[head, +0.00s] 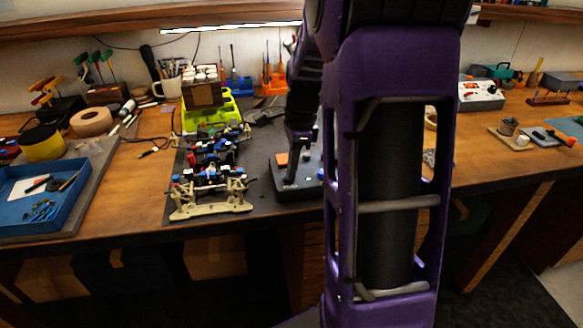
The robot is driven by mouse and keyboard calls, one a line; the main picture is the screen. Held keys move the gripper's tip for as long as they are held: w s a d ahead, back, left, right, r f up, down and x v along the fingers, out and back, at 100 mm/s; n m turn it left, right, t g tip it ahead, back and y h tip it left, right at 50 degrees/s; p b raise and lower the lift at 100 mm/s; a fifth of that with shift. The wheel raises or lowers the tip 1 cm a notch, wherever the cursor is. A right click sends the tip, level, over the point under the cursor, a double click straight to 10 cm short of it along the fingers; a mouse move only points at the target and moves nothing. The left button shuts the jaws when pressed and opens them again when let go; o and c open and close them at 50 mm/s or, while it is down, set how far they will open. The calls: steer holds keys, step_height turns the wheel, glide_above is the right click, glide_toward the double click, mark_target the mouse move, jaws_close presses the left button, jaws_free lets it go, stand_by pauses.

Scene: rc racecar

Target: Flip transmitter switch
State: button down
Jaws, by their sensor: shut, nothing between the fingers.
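A dark grey box with an orange patch on top (282,159), which looks like the transmitter, stands on the dark mat in the middle of the bench. My gripper (292,176) points down over this box, shut and empty. Its tips overlap the box's top in the head view, and I cannot tell whether they touch it. The switch cannot be made out. My purple arm hides the right part of the box.
An RC car chassis (209,185) lies on the mat left of the box, close to my gripper. A blue tray (40,212) is at the far left. A light control box (480,97) stands at the back right. Tool holders line the back wall.

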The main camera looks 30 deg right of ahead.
steer(key=shift+s+d+f, duration=0.1)
steer(key=shift+s+f, duration=0.15)
steer(key=shift+f, duration=0.35)
steer(key=shift+w+a, duration=0.2)
steer(key=shift+a, duration=0.5)
steer(key=shift+a+r+p, duration=0.1)
steer(key=shift+p, duration=0.2)
step_height(320, 180, up, 15)
steer(key=d+p, duration=0.3)
steer(key=p, duration=0.2)
steer(key=shift+s, duration=0.15)
